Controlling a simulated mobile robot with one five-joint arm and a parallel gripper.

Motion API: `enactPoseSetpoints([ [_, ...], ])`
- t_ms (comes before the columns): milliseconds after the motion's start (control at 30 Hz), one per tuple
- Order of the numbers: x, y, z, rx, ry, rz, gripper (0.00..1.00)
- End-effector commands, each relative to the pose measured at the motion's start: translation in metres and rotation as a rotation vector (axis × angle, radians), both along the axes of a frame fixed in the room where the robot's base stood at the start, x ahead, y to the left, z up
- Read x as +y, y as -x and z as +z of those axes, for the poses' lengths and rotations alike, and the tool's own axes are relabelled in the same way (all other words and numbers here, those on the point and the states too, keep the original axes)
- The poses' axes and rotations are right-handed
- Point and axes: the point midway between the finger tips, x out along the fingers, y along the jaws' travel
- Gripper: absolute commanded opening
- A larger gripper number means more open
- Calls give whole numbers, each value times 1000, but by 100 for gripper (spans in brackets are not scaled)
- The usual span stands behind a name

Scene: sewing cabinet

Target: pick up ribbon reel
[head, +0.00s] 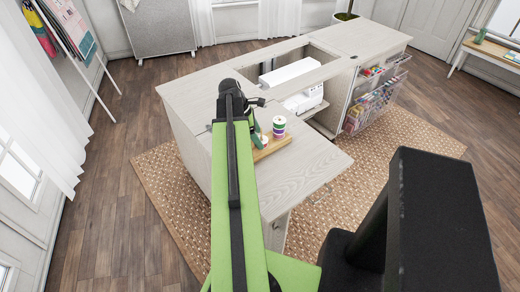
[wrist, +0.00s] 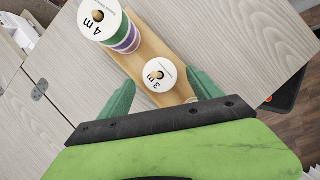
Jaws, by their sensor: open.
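Two ribbon reels stand on a narrow wooden tray (wrist: 148,42) in the wrist view. The nearer reel (wrist: 160,75) has a white top marked "3 m" and a wooden peg at its centre. The other reel (wrist: 101,21) is marked "4 m", has green and purple ribbon, and stands at the upper left; it also shows in the head view (head: 279,126). My gripper (wrist: 160,80) is open, with one green finger on each side of the "3 m" reel; I cannot tell whether they touch it. In the head view my arm partly hides the tray (head: 272,148).
The tray rests on the pale cabinet leaf (head: 305,170), which has bare room to the right. A white sewing machine (head: 290,73) sits in the cabinet opening behind. Clear bins (head: 375,95) hang on the cabinet's right side. A woven rug (head: 400,155) lies below.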

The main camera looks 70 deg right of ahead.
Motion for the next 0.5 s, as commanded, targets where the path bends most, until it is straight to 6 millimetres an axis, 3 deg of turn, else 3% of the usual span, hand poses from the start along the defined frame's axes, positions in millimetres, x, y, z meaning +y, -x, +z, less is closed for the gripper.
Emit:
enactPoseSetpoints([
  [33, -1, 3, -17, 0, 0, -1, 74],
  [67, -2, 4, -20, 0, 0, -1, 74],
  [300, -3, 6, -18, 0, 1, 0, 74],
  [500, -3, 5, -17, 0, 0, 1, 49],
])
